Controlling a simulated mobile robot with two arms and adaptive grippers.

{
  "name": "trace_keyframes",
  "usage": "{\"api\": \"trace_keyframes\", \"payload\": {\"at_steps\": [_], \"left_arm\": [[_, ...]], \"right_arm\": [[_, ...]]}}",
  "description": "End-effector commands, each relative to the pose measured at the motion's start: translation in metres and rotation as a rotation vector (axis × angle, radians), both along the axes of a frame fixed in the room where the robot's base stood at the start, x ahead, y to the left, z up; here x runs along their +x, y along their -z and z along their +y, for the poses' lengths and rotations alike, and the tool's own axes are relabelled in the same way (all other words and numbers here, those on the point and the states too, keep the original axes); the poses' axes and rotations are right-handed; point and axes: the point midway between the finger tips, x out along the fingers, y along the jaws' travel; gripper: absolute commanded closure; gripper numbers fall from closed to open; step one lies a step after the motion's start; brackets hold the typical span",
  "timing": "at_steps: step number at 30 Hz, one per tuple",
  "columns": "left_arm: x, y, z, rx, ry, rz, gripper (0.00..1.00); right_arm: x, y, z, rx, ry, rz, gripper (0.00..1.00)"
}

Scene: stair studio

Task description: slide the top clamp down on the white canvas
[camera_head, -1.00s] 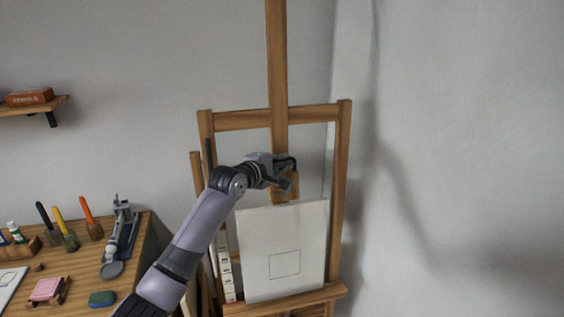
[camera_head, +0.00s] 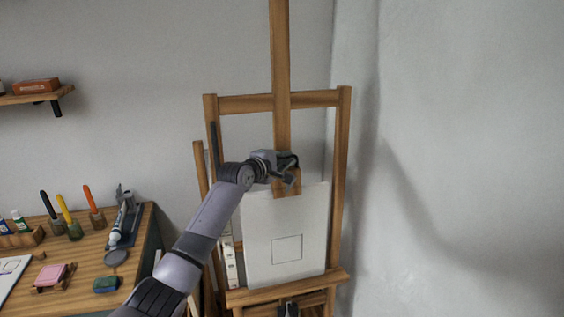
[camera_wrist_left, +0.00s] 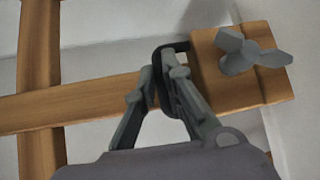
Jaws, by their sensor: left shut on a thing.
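The white canvas (camera_head: 262,225) stands upright on the easel, with a thin square outline low on its face. The top clamp (camera_head: 287,188) is a wooden block on the easel's central mast; in the head view its lower end overlaps the canvas's top edge. In the left wrist view the clamp (camera_wrist_left: 210,72) carries a grey wing knob (camera_wrist_left: 240,52) and a dark loop-shaped handle (camera_wrist_left: 160,62). My left gripper (camera_head: 290,170) is at the clamp, its fingers (camera_wrist_left: 168,78) shut on that handle. It partly hides the clamp in the head view. My right gripper is out of view.
The wooden easel's mast (camera_head: 281,60), crossbar (camera_head: 243,104) and side posts (camera_head: 342,135) surround the clamp. A ledge (camera_head: 330,280) supports the canvas. A wooden desk (camera_head: 85,255) with paints and tools stands at left. A wall lies close at right.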

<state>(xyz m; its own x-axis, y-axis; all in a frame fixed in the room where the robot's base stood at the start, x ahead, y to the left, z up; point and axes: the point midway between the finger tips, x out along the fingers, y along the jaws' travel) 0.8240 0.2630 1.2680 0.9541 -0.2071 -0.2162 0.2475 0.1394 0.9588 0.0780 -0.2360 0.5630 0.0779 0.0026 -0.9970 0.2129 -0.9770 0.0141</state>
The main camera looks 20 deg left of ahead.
Motion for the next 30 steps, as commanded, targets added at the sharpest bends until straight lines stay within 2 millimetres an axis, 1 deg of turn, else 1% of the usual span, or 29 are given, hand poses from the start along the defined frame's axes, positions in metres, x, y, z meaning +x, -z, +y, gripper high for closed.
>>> {"api": "trace_keyframes", "payload": {"at_steps": [1, 5, 10, 11, 14, 18, 20, 26, 28, 30], "left_arm": [[0.002, 0.001, 0.000, 0.000, 0.001, -0.002, 1.00], [0.003, 0.000, -0.001, 0.001, 0.002, -0.003, 1.00], [0.003, -0.001, -0.001, 0.001, 0.002, -0.005, 1.00], [0.003, -0.001, -0.001, 0.001, 0.002, -0.005, 0.89], [0.003, -0.001, -0.001, 0.000, 0.001, -0.005, 0.83], [0.003, -0.001, -0.001, 0.000, 0.001, -0.005, 0.73], [0.003, -0.001, -0.001, 0.000, 0.001, -0.004, 0.70], [0.003, 0.000, -0.001, 0.000, 0.001, -0.004, 0.70], [0.002, 0.000, -0.001, 0.000, 0.001, -0.004, 0.70], [0.001, -0.001, 0.000, 0.000, 0.001, -0.004, 0.70]], "right_arm": [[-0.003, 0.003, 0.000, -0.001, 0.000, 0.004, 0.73], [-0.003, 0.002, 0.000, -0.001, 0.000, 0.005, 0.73], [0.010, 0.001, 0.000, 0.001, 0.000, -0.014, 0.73], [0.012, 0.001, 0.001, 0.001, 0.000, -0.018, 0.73], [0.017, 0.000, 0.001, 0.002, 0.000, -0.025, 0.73], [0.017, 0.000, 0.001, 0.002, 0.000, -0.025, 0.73], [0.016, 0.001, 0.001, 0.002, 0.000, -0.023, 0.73], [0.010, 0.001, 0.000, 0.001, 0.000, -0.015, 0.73], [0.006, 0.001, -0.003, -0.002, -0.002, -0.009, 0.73], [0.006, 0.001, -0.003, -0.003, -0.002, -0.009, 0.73]]}}
